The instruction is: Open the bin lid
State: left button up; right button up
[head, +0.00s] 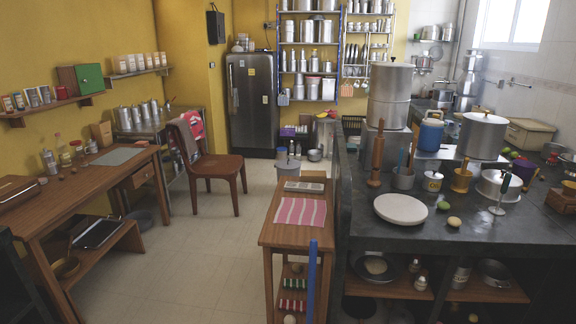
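A small grey-white bin-like container (287,166) stands on the floor at the back of the aisle, right of the fridge and behind the narrow wooden table. It is small in the head view, and I cannot tell for sure that it is the bin or whether its lid is open or shut. Neither of my grippers is in view.
A brown chair (213,165) stands left of the aisle. A narrow wooden table (277,236) with a striped cloth (300,211) abuts the dark counter (365,228) at right. A wooden desk (95,175) is at left. The tiled floor (190,260) between is clear.

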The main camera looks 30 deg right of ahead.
aim_at(287, 164)
jog(key=i+u, duration=0.2)
jog(key=i, duration=0.75)
jog(key=i+z, duration=0.15)
jog(key=i, duration=0.35)
jog(key=i+j+z, duration=0.15)
jog(key=i, duration=0.4)
jog(key=i+j+z, duration=0.15)
jog(key=i, duration=0.35)
jog(key=i+j+z, duration=0.2)
jog(key=i, duration=0.3)
jog(key=i+l+z, duration=0.35)
jog(key=i, duration=0.35)
jog(key=i+z, duration=0.35)
jog(key=i, duration=0.35)
jog(key=i+j+z, duration=0.2)
jog(key=i+z, duration=0.15)
jog(key=i, duration=0.35)
jog(key=i+l+z, duration=0.15)
jog(key=i+z, duration=0.15)
jog(key=i, duration=0.55)
jog(key=i+j+z, duration=0.1)
jog(key=i+z, duration=0.2)
jog(key=i, duration=0.5)
